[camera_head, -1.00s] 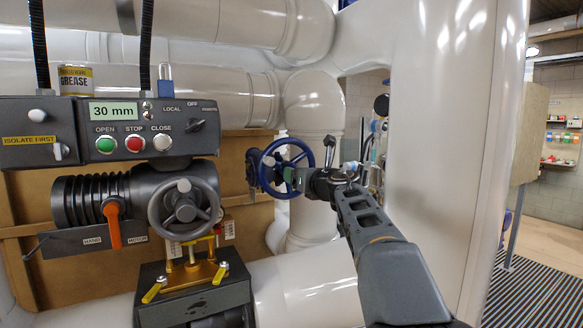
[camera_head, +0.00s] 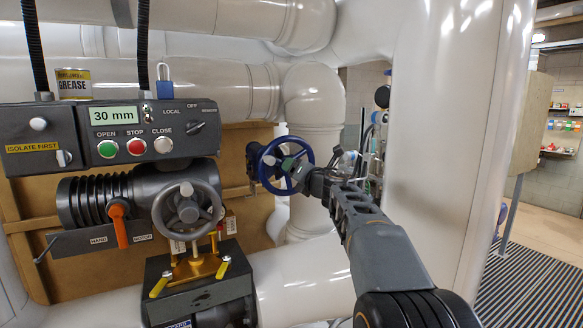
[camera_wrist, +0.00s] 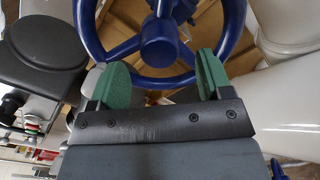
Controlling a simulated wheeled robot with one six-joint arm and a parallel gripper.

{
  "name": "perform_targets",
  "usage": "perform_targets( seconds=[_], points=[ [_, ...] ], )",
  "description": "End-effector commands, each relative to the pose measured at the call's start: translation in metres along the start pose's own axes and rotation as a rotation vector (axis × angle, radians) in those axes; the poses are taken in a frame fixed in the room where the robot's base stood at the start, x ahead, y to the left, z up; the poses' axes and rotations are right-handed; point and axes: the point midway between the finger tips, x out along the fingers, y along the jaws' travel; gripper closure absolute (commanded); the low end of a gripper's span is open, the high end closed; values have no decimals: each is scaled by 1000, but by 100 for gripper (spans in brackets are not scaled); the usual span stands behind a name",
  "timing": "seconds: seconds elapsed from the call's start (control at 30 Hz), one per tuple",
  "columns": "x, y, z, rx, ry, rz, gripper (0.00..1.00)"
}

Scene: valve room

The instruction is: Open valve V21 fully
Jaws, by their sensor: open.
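A blue spoked handwheel (camera_head: 286,165) stands on a pipe fitting in the middle of the head view. I can read no V21 tag on it. In the wrist view the blue wheel (camera_wrist: 162,42) shows its round hub, spokes and the lower rim. My gripper (camera_wrist: 161,76) is open, its two green finger pads spread on either side below the hub and overlapping the rim in the picture. Whether they touch it I cannot tell. In the head view my gripper (camera_head: 293,167) is at the wheel's right side, partly hidden.
A grey handwheel (camera_head: 186,208) sits on the actuator at left, with an orange lever (camera_head: 118,226). Above it is a control box (camera_head: 112,135) reading 30 mm. A thick white pipe (camera_head: 445,130) stands close to the right of my arm. Striped floor (camera_head: 530,265) lies open at far right.

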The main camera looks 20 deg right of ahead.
Motion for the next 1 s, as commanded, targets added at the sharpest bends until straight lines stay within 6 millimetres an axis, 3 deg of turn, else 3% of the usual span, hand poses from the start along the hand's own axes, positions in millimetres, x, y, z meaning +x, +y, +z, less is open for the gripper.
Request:
perform_targets(
  seconds=[0.5, 0.93, 1.0],
  points=[
    [41, 1, 1, -1, 1, 1, 28],
    [47, 1, 0, 0, -1, 1, 28],
    [47, 1, 0, 0, -1, 0, 36]
  ],
)
